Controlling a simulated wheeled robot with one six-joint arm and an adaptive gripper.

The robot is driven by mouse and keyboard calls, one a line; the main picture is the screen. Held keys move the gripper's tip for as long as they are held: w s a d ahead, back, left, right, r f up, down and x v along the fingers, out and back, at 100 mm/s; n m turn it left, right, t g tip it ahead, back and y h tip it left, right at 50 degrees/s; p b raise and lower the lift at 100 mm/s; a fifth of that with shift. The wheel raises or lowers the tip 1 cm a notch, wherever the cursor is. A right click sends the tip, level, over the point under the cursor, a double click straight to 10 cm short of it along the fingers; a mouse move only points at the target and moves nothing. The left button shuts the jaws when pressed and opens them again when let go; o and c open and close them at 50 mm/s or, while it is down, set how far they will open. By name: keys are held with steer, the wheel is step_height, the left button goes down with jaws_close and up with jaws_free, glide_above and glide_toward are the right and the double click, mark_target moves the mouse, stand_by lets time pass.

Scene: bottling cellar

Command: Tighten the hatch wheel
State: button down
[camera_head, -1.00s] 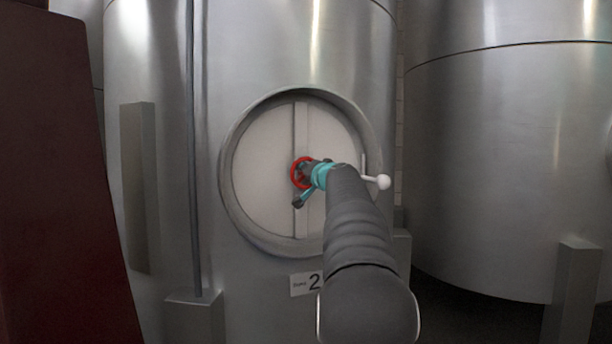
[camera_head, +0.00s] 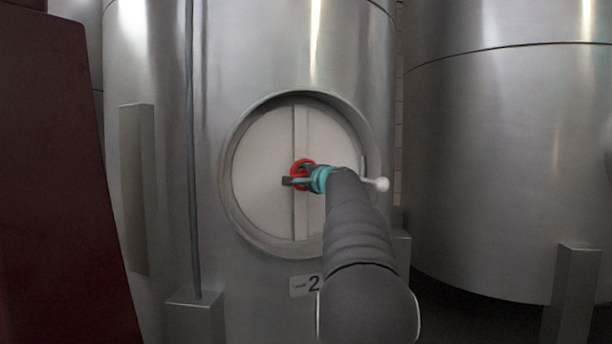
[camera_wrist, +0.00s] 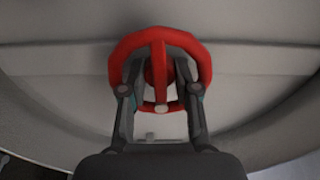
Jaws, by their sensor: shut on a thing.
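The red hatch wheel (camera_head: 298,168) sits at the middle of the round pale hatch (camera_head: 262,185) on the steel tank. In the wrist view the wheel (camera_wrist: 160,42) shows as a red ring with a spoke running up through its hub. My gripper (camera_wrist: 160,85) has its two dark fingers on either side of the spoke and hub, closed on the wheel. In the head view my gripper (camera_head: 305,178) covers the lower right part of the wheel. The fingertips' exact contact is partly hidden by the rim.
A white-knobbed handle (camera_head: 376,184) sticks out at the hatch's right edge, close to my arm. A label (camera_head: 304,285) with a 2 is below the hatch. A second tank (camera_head: 500,170) stands at right, and a dark red upright surface (camera_head: 60,190) fills the left edge.

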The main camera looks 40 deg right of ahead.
steer(key=shift+m, duration=0.4)
steer(key=c, duration=0.9)
jaws_free()
steer(key=shift+o, duration=0.2)
steer(key=v, duration=1.2)
